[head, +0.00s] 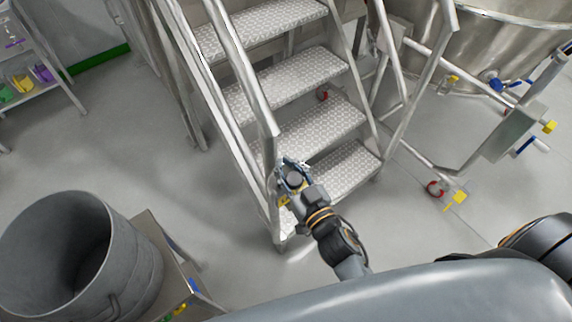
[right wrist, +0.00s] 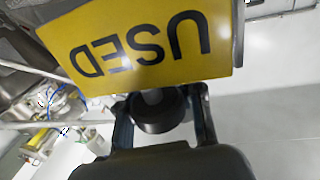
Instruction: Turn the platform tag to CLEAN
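The platform tag is a yellow plate reading USED, upside down in the right wrist view (right wrist: 150,45). A small yellow part of it shows in the head view (head: 283,200), low on the stair rail. A dark round knob (right wrist: 160,110) on a short stem sits at the tag's lower edge in the right wrist view. My right gripper (head: 293,178) is at the tag, its fingers (right wrist: 162,105) on either side of the knob. My left gripper is out of view.
Metal stairs (head: 305,75) with handrails rise behind the right gripper. A steel vessel (head: 500,45) with pipes and valves is at upper right. The floor (head: 120,150) left of the stairs is clear.

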